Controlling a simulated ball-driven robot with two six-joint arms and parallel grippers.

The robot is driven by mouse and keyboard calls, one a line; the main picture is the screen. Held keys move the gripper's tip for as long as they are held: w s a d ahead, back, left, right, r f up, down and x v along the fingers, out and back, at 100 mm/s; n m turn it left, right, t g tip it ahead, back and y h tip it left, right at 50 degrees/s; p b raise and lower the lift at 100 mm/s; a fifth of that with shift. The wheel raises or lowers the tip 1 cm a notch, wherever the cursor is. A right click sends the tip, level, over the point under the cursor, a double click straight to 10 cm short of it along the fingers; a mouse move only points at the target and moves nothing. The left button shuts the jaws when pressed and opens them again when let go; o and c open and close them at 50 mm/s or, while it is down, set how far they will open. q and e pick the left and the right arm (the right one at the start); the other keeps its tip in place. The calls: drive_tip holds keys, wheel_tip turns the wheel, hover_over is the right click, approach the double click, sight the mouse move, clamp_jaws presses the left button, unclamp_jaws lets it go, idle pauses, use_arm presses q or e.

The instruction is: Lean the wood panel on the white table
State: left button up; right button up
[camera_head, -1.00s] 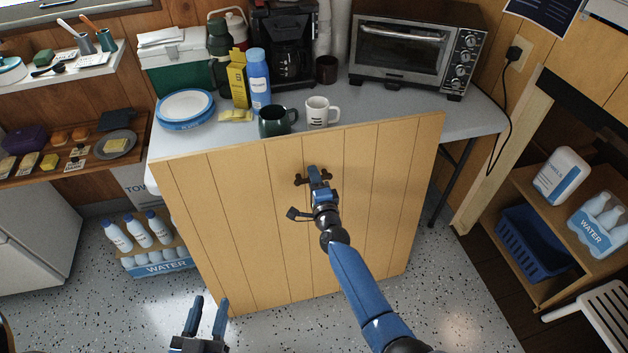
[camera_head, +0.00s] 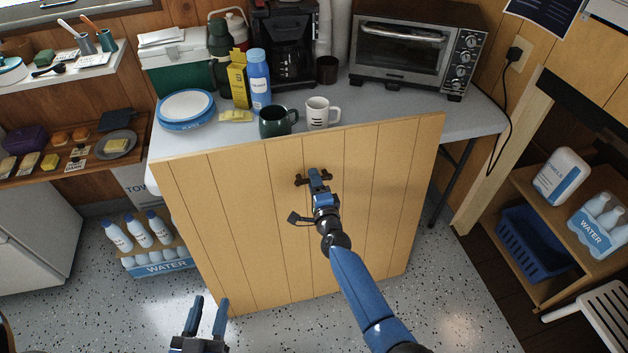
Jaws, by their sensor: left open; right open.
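The wood panel (camera_head: 245,215), light brown with vertical grooves, stands tilted against the front edge of the white table (camera_head: 400,105). Its lower edge is on the speckled floor. My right gripper (camera_head: 314,177) is in front of the panel's upper middle, at or very near a small dark handle (camera_head: 300,181); I cannot tell whether it touches. It is open. My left gripper (camera_head: 208,305) is open and empty, low in the view, in front of the panel's lower left corner.
A dark green mug (camera_head: 274,122) and a white mug (camera_head: 317,114) stand close behind the panel's top edge. A toaster oven (camera_head: 400,50) and coffee maker (camera_head: 285,55) stand further back. Water bottles (camera_head: 160,262) sit left of the panel.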

drive_tip(key=p+v, duration=0.3)
drive_tip(key=v, duration=0.7)
drive_tip(key=shift+r, duration=0.25)
